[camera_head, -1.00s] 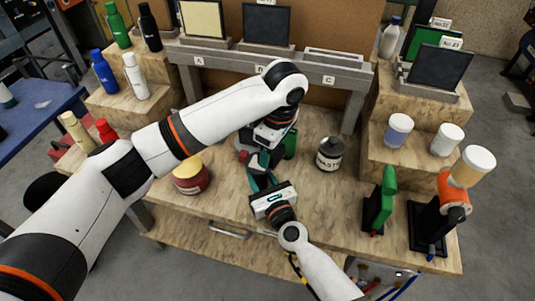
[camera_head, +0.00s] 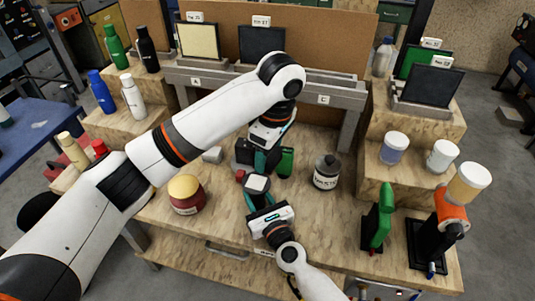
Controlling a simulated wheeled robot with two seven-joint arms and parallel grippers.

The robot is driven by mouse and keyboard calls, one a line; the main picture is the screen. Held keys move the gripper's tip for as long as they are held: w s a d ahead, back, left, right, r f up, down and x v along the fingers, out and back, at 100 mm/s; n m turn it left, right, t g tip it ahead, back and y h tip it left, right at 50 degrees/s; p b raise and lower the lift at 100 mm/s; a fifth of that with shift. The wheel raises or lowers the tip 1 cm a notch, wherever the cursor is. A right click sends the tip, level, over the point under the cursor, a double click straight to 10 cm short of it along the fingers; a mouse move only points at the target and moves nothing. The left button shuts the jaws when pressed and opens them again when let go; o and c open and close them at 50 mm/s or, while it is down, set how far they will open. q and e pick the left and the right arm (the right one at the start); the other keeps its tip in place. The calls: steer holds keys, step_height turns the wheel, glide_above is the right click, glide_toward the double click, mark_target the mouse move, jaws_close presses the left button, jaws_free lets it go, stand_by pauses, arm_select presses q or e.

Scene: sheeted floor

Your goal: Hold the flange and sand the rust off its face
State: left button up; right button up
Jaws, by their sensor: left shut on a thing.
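My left gripper (camera_head: 262,158) is at mid-table, pointing down, with teal fingers partly hidden by its wrist. It is shut on a small piece with a pale grey face and dark rim (camera_head: 257,183), which shows just below its fingertips. I cannot tell whether this is the flange or a sanding block, and no rust is clear on it. My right gripper (camera_head: 256,199) reaches in from the front, its teal fingers close around the sides of the same piece. Whether they grip it is too small to tell.
A dark waste canister (camera_head: 326,172) stands to the right. A green upright piece (camera_head: 379,220) and an orange dispenser (camera_head: 453,211) stand at the right front. A grey rack (camera_head: 196,78) is behind.

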steer(key=o, duration=1.4)
steer(key=shift+c, duration=0.2)
steer(key=shift+s+d, duration=0.1)
steer(key=shift+s, duration=0.15)
steer(key=v, duration=1.1)
steer(key=shift+s+d, duration=0.1)
steer(key=shift+s, duration=0.1)
